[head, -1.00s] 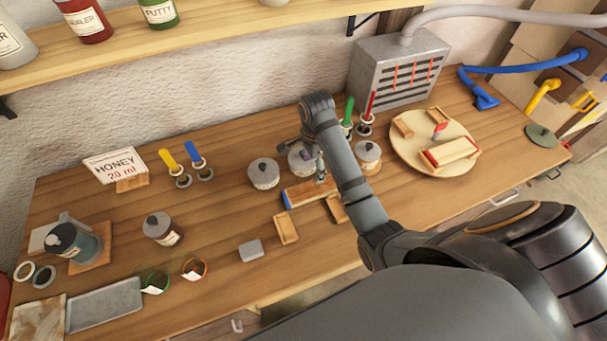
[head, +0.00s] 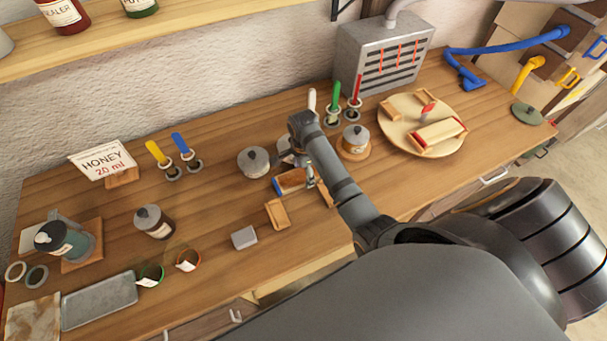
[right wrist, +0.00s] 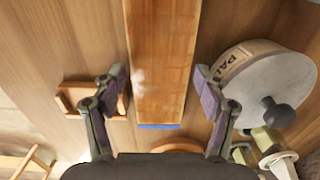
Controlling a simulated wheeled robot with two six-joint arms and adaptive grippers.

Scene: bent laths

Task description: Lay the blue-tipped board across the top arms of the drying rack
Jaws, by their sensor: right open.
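The blue-tipped board (head: 291,182) lies on the workbench in the head view, its blue end to the left and its right part hidden by my right arm. In the right wrist view the board (right wrist: 163,55) runs down from the top edge, with its blue end (right wrist: 158,127) at the bottom. My right gripper (head: 311,178) is over the board, open and empty. In the wrist view the fingers of the gripper (right wrist: 160,88) stand on either side of the board, with a gap on both sides. My left gripper is not in view. I cannot make out the drying rack with certainty.
A lidded pot (right wrist: 262,85) stands close beside the right finger. A small wooden piece (head: 277,214) lies in front of the board. A round board (head: 395,127) with wooden blocks and a red-ended board is at the right. A grey box (head: 244,237) sits near the front edge.

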